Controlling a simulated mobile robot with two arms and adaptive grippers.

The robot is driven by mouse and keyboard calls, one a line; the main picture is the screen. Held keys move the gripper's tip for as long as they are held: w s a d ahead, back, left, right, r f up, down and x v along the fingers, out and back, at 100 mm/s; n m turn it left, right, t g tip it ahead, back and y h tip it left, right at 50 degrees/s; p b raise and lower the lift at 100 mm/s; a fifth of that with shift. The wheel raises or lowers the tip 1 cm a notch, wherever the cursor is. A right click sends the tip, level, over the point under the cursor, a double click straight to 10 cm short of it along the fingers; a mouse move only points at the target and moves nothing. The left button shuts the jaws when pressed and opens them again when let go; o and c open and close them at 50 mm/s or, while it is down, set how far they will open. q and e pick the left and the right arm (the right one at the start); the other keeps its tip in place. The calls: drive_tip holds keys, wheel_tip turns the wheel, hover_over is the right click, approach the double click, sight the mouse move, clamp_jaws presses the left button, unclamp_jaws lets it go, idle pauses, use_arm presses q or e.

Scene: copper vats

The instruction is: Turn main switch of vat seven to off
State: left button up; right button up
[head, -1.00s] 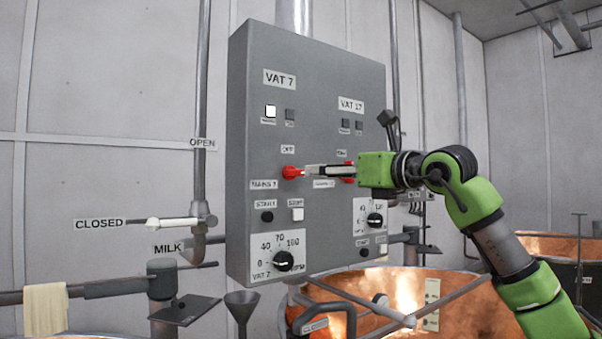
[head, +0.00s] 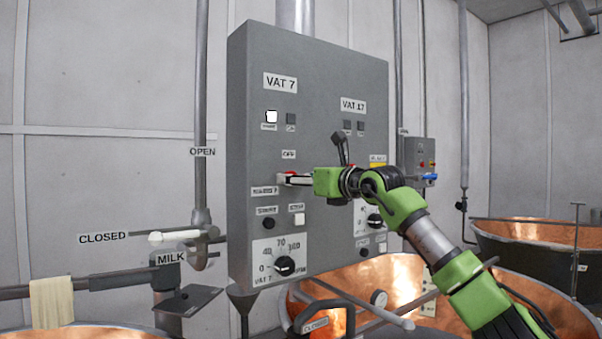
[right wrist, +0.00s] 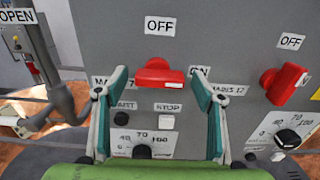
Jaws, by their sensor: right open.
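The red main switch of vat seven (right wrist: 160,73) lies horizontal in the right wrist view, its white mark at the right end, towards the ON label (right wrist: 198,71). The OFF label (right wrist: 160,26) is above it. In the head view only a bit of this red switch (head: 289,173) shows; my gripper hides the rest. My right gripper (right wrist: 159,88) is open, one finger on each side of and below the switch; I cannot tell whether they touch it. In the head view the right gripper (head: 287,179) is close to the grey panel. My left gripper is not in view.
The grey control panel (head: 250,150) also carries the vat 17 switch (right wrist: 283,84), to the right. Buttons and a speed dial (head: 284,265) sit below. A milk valve handle (head: 172,236) is left of the panel. Copper vats (head: 400,285) stand below.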

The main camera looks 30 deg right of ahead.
drive_tip(key=c, duration=1.1)
drive_tip(key=shift+n, duration=0.3)
drive_tip(key=shift+a+r+n+p, duration=0.15)
drive_tip(key=shift+n+p, duration=0.9)
drive_tip(key=shift+n, duration=3.25)
drive_tip(key=shift+a+n+p, duration=0.1)
drive_tip(key=shift+n+p, duration=0.95)
drive_tip(key=shift+n, duration=3.25)
drive_tip(key=o, duration=1.1)
